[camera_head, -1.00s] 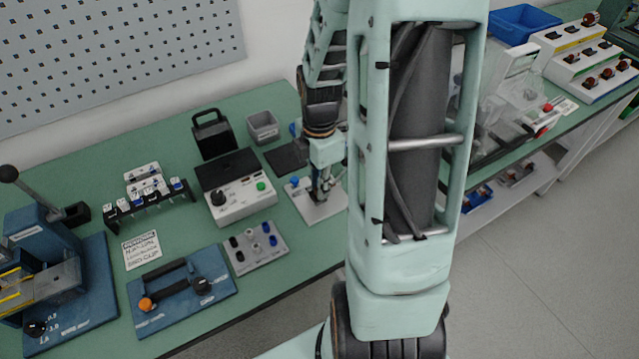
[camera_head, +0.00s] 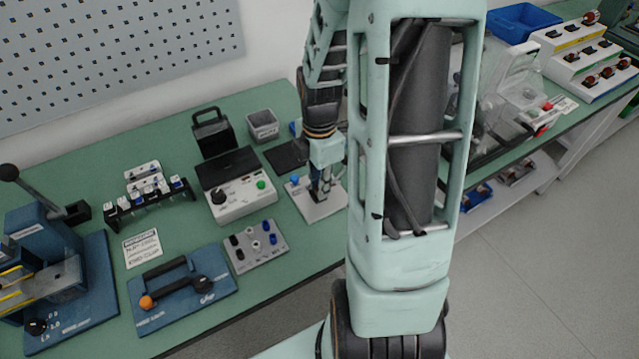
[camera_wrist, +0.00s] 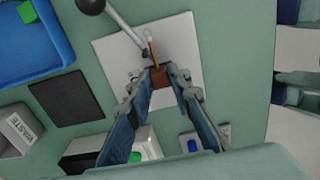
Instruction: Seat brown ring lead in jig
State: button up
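In the wrist view my gripper (camera_wrist: 164,78) reaches over a white plate (camera_wrist: 185,38), apparently the jig's base. Its two fingers converge on a small brown block-like piece (camera_wrist: 159,76), apparently the end of the brown ring lead. The piece fills the space between the tips, and a thin brown stem with a pale tip (camera_wrist: 150,36) runs on beyond them. A metal rod with a black ball (camera_wrist: 90,5) leans over the plate beside it. In the head view the plate (camera_head: 326,208) shows below my gripper (camera_head: 319,188); the lead cannot be made out there. Contact with the jig is unclear.
A black mat (camera_wrist: 65,97), a grey waste bin (camera_wrist: 14,133) and a blue tray (camera_wrist: 25,50) lie left of the plate in the wrist view. The control box (camera_head: 240,202) and a grey terminal panel (camera_head: 245,258) stand close by in the head view.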

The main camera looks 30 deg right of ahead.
jog(key=shift+o, duration=1)
jog(key=shift+f, duration=0.1)
jog(key=shift+r, duration=0.5)
notch_tip(320, 180, up, 11)
